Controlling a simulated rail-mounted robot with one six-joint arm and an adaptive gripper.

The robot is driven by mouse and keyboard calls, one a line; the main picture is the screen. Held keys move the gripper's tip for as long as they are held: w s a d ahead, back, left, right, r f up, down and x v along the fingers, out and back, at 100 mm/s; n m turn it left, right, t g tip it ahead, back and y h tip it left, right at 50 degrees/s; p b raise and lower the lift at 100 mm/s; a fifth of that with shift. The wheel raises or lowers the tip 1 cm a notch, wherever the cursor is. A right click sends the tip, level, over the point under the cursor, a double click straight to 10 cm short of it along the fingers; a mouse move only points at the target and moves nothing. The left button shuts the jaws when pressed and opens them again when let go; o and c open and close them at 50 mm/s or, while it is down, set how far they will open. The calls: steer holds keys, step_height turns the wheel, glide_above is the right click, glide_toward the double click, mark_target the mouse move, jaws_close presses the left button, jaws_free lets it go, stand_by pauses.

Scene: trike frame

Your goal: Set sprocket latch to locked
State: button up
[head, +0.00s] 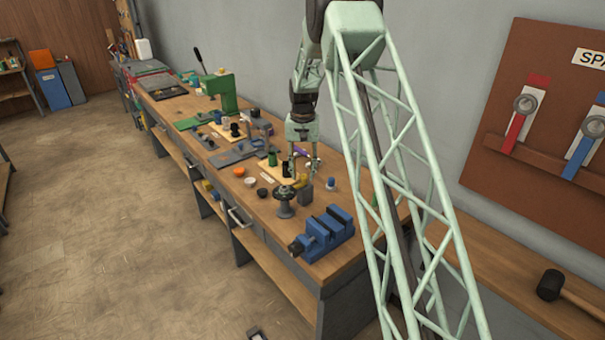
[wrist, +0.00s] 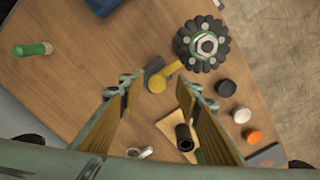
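My gripper also shows in the head view (head: 301,165), above the bench. I cannot tell its height.
A blue vise (head: 322,234) stands at the bench's near end. Black, white and orange cups (wrist: 242,115) lie near the sprocket. A black cylinder (wrist: 185,138) stands on a light board, and a green-handled item (wrist: 32,49) lies left. Bare wood surrounds the lever's left side.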

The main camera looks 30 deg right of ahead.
mark_target(302, 176)
step_height(302, 176, up, 12)
stand_by(0.8)
stand_by(0.6)
steer(key=s+a+r+n+t+b, duration=0.1)
steer(key=s+a+r+b, duration=0.1)
steer(key=s+a+r, duration=0.45)
steer(key=s+a+r+n+b, duration=0.1)
steer(key=s+a+r, duration=0.3)
steer(key=s+r, duration=0.6)
steer(key=s+a+r+n+t+b, duration=0.15)
steer(key=s+a+r, duration=0.4)
steer(key=s, duration=0.55)
steer(key=s+a+f+n+b, duration=0.1)
steer(key=s+a+f+b, duration=0.1)
steer(key=s, duration=1)
steer(key=s+a+f+n+t+b, duration=0.1)
steer(key=s+a+f, duration=0.1)
steer(key=s, duration=1)
steer(key=s+a+f+n+b, duration=0.1)
steer(key=s+a, duration=0.3)
steer(key=s, duration=0.8)
steer(key=shift+a+f+b, duration=0.25)
steer(key=shift+f+b, duration=0.6)
